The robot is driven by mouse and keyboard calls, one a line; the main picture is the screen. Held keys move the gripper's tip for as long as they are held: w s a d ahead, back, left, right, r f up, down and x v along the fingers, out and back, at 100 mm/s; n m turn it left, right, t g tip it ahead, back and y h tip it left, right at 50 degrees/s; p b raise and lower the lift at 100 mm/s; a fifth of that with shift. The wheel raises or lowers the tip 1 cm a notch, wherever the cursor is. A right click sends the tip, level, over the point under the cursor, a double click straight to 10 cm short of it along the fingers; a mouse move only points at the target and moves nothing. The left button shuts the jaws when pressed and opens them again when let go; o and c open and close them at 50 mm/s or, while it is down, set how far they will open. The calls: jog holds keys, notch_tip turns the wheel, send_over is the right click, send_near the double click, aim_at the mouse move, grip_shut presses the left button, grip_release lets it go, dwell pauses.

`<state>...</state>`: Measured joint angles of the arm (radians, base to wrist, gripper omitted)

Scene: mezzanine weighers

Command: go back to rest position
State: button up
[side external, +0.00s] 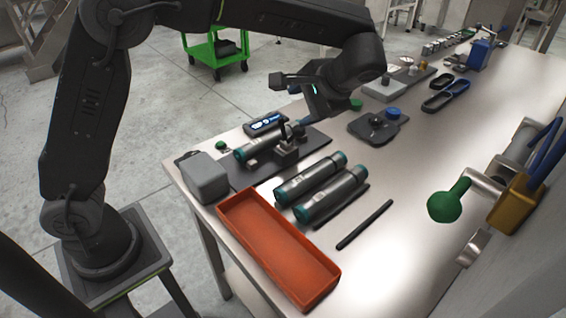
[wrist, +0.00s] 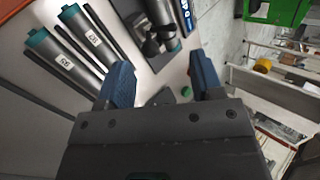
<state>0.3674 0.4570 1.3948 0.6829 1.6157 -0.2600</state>
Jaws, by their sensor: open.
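My gripper (side external: 303,108) hangs above the far edge of the table (side external: 420,180), near a dark fixture plate (side external: 313,141). In the wrist view its two blue-tipped fingers (wrist: 162,78) stand apart with nothing between them. A grey cylinder with a teal end (side external: 255,149) lies on the plate beside a small dark clamp (side external: 287,153). Two similar cylinders, one (side external: 308,180) behind the other (side external: 333,196), lie on the table in front of the plate. They also show at the left of the wrist view, with white number labels (wrist: 66,61).
An orange tray (side external: 240,216) and a grey box (side external: 206,179) stand at the table's near left. A black rod (side external: 365,224) lies right of the cylinders. A dark base (side external: 378,128) and black-blue holders (side external: 446,96) stand farther back.

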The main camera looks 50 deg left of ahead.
jog(key=s+a+n+t+h, duration=0.1)
jog(key=s+a+t+h, duration=0.1)
jog(key=s, duration=0.9)
jog(key=s+a+r+n+t+h, duration=0.1)
jog(key=s+a+t+h, duration=0.1)
jog(key=s+h, duration=0.4)
jog(key=s+t, duration=0.1)
jog(key=s, duration=0.4)
jog(key=shift+s+r+t+h, duration=0.2)
jog(key=shift+t+h, duration=0.1)
jog(key=shift+t, duration=0.1)
